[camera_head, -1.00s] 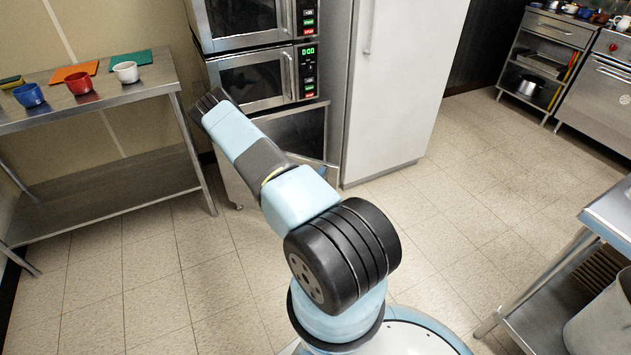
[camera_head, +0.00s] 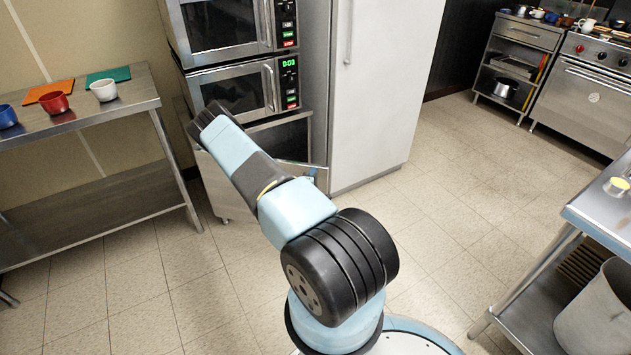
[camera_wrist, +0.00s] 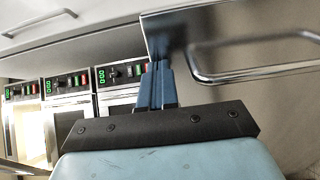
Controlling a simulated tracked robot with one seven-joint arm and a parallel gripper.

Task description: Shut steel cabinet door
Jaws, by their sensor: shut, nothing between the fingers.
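The steel cabinet (camera_head: 287,137) stands under the microwaves, and its front is open with a dark inside showing. Its steel door (camera_head: 222,190) stands swung out, partly hidden behind my arm. In the wrist view the door panel (camera_wrist: 225,22) shows at upper right with its bar handle (camera_wrist: 250,74). My gripper (camera_wrist: 157,68) is shut and empty, its fingertips close to the panel, left of the handle. A bluish reflection shows on the panel ahead of them. I cannot tell whether they touch it.
Two stacked microwaves (camera_head: 235,90) sit above the cabinet, with a white fridge (camera_head: 385,90) to the right. A steel table (camera_head: 135,105) with cups stands left. Another steel table (camera_head: 600,215) with a large pot (camera_head: 600,315) below is at right. The floor between is clear.

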